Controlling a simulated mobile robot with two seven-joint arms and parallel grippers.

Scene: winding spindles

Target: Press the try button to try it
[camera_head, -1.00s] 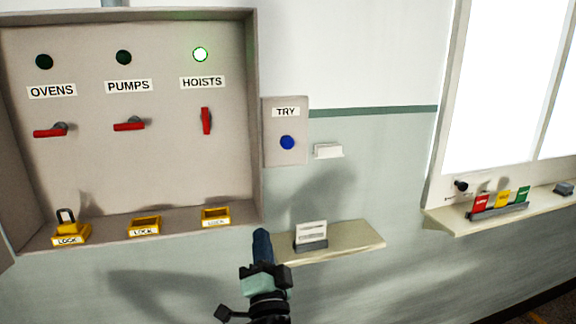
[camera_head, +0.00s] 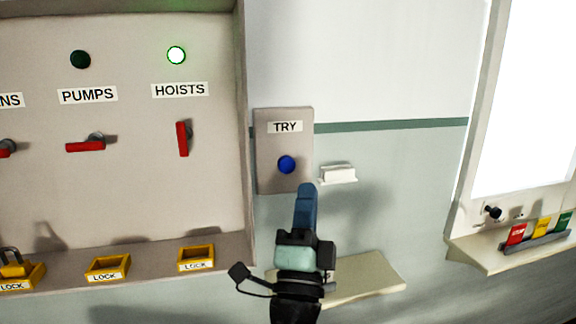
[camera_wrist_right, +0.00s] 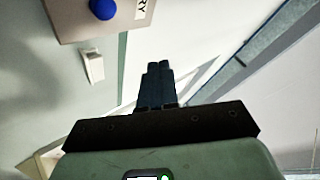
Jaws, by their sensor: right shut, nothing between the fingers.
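The blue try button (camera_head: 286,164) sits on a grey plate (camera_head: 265,180) under a TRY label, on the wall right of the panel box. In the right wrist view the button (camera_wrist_right: 103,8) is at the top left, cut by the frame edge. My right gripper (camera_head: 307,188) is shut and empty. Its blue fingertips are just below and slightly right of the button in the head view, and seem apart from it. In the right wrist view the shut fingers (camera_wrist_right: 158,66) point up, to the right of the button. My left gripper is not in view.
The panel box holds red switches for PUMPS (camera_head: 86,146) and HOISTS (camera_head: 183,139); the HOISTS lamp (camera_head: 176,55) glows green. Yellow lock trays (camera_head: 107,268) line its ledge. A small white holder (camera_head: 338,174) is right of the plate. A shelf (camera_head: 375,276) is below.

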